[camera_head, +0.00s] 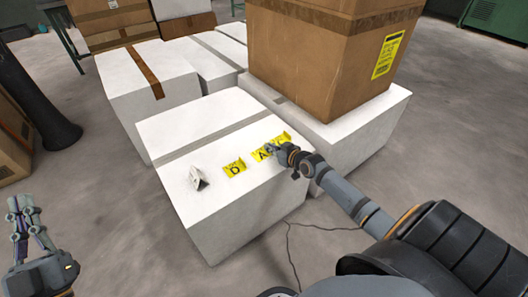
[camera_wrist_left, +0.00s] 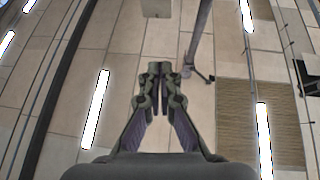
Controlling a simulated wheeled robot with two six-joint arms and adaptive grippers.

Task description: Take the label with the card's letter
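Yellow labels lie in a row on the near white box (camera_head: 235,205). One label (camera_head: 235,167) reads D and another label (camera_head: 262,153) reads A. A further yellow label (camera_head: 284,137) is partly covered by my right gripper. A small white folded card (camera_head: 199,179) stands left of the labels; I cannot read its letter. My right gripper (camera_head: 271,149) is low over the label row, at the A label and the one behind it; its fingers are too small to read. My left gripper (camera_head: 20,198) is empty, far left of the box; its fingertips look together in the left wrist view (camera_wrist_left: 160,68).
A big brown carton (camera_head: 310,60) with a yellow sticker stands on a white box behind the labels. More white boxes (camera_head: 145,80) stand at the back left. A dark post (camera_head: 35,105) is at the left. A thin cable (camera_head: 292,250) lies on the floor.

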